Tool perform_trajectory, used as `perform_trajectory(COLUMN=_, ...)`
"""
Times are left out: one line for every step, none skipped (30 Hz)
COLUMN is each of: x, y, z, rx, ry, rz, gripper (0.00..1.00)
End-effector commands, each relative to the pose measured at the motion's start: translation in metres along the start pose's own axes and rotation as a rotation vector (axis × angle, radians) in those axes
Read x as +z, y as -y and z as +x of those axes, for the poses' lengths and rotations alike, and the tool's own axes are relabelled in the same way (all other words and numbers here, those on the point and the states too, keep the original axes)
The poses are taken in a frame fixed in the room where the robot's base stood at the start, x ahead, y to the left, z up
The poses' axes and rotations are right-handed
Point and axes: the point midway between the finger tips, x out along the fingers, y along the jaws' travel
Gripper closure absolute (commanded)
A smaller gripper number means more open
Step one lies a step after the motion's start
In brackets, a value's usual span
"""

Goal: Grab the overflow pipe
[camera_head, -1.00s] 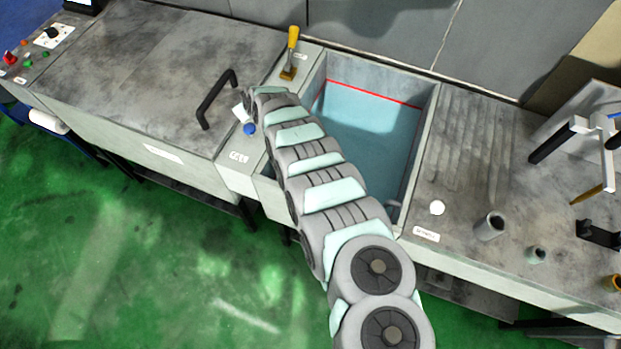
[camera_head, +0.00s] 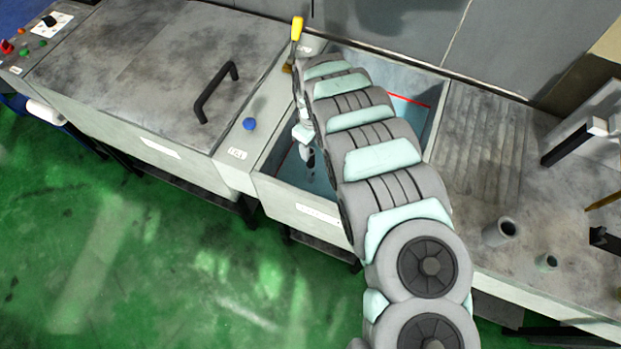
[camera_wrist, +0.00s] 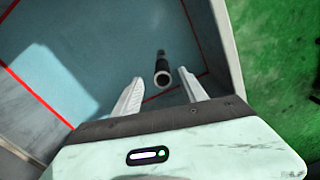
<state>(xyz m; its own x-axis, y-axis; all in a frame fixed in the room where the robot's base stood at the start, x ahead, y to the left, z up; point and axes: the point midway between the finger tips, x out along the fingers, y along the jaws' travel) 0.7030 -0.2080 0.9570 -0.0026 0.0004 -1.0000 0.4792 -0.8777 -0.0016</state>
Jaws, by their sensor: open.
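The overflow pipe (camera_wrist: 162,75) is a short dark tube with a pale rim around its open end, seen in the wrist view inside the blue-bottomed tank (camera_wrist: 222,42). My gripper (camera_wrist: 160,92) is open and empty, and the pipe shows beyond the fingertips, about midway between them. It appears apart from both fingers. In the head view my gripper (camera_head: 306,155) points down into the left part of the tank (camera_head: 440,112). There my arm covers much of the tank, and I cannot make out the pipe.
A lever with a yellow handle (camera_head: 297,30) stands at the tank's back left. A blue knob (camera_head: 249,124) and a lid with a black handle (camera_head: 214,92) are to the left. Two grey hollow cylinders (camera_head: 499,231) (camera_head: 546,262) stand on the right worktop. Tank walls surround my gripper.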

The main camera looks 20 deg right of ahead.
Motion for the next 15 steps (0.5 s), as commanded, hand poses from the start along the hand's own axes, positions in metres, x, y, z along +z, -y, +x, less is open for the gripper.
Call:
perform_trajectory(x=0.000, y=0.001, z=0.004, rx=-0.001, ry=-0.001, rz=0.000, gripper=0.50)
perform_trajectory(x=0.000, y=0.001, z=0.005, rx=-0.001, ry=-0.001, rz=0.000, gripper=0.50)
perform_trajectory(x=0.000, y=0.001, z=0.007, rx=0.000, ry=-0.001, rz=0.000, gripper=0.50)
perform_trajectory(x=0.000, y=0.001, z=0.008, rx=0.000, ry=-0.001, rz=0.000, gripper=0.50)
perform_trajectory(x=0.000, y=0.001, z=0.009, rx=0.000, ry=-0.001, rz=0.000, gripper=0.50)
perform_trajectory(x=-0.001, y=0.001, z=0.010, rx=0.000, ry=-0.001, rz=-0.001, gripper=0.50)
perform_trajectory(x=-0.001, y=0.001, z=0.012, rx=-0.001, ry=-0.001, rz=-0.001, gripper=0.50)
perform_trajectory(x=-0.001, y=0.002, z=0.015, rx=-0.001, ry=-0.002, rz=-0.001, gripper=0.50)
perform_trajectory(x=-0.002, y=0.003, z=0.019, rx=-0.002, ry=-0.003, rz=-0.001, gripper=0.50)
perform_trajectory(x=-0.002, y=0.003, z=0.022, rx=-0.001, ry=-0.003, rz=-0.001, gripper=0.50)
perform_trajectory(x=-0.002, y=0.003, z=0.026, rx=0.000, ry=-0.004, rz=-0.001, gripper=0.50)
perform_trajectory(x=-0.003, y=0.004, z=0.031, rx=-0.001, ry=-0.004, rz=0.000, gripper=0.50)
perform_trajectory(x=-0.003, y=0.005, z=0.035, rx=-0.001, ry=-0.003, rz=0.000, gripper=0.50)
perform_trajectory(x=-0.002, y=0.006, z=0.039, rx=-0.002, ry=-0.002, rz=0.000, gripper=0.50)
perform_trajectory(x=-0.003, y=0.006, z=0.044, rx=-0.003, ry=-0.003, rz=0.001, gripper=0.50)
